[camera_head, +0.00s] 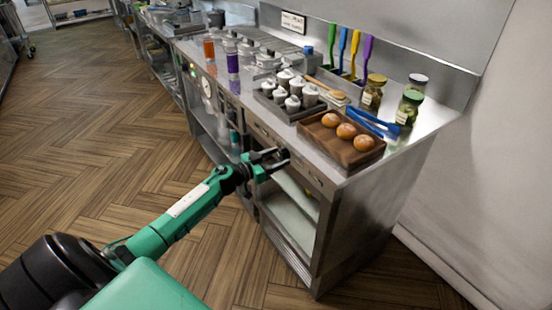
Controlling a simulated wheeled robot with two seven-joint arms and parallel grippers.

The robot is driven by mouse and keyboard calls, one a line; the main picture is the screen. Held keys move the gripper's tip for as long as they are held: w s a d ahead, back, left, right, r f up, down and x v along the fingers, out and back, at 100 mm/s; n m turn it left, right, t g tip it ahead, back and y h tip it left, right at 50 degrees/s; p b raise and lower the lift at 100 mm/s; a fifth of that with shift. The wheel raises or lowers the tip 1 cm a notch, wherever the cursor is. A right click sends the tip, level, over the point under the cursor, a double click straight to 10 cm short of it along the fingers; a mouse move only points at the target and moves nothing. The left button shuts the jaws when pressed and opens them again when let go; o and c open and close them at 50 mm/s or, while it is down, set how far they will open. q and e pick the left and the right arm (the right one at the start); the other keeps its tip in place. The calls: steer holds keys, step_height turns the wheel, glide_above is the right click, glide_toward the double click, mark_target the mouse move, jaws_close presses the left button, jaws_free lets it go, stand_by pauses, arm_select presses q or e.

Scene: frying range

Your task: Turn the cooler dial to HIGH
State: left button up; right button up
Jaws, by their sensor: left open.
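My left gripper (270,162) is open and empty. It is in front of the steel counter's (330,165) front face, just below the worktop edge, near the drawer fronts and above the open lower shelf. I cannot tell whether it touches the counter. A round pale dial or gauge (206,88) shows on the counter front farther left, beside a small panel with lit lamps (192,70). I cannot make out its marks or tell whether it is the cooler dial. My right gripper is not in view.
Behind are several white-topped pots in a dark tray (287,112), and jars (373,92). The wooden floor (110,150) left of the counter is clear.

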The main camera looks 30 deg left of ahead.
arm_select(q)
steer(key=shift+c, duration=0.2)
steer(key=c, duration=1)
steer(key=shift+o, duration=0.2)
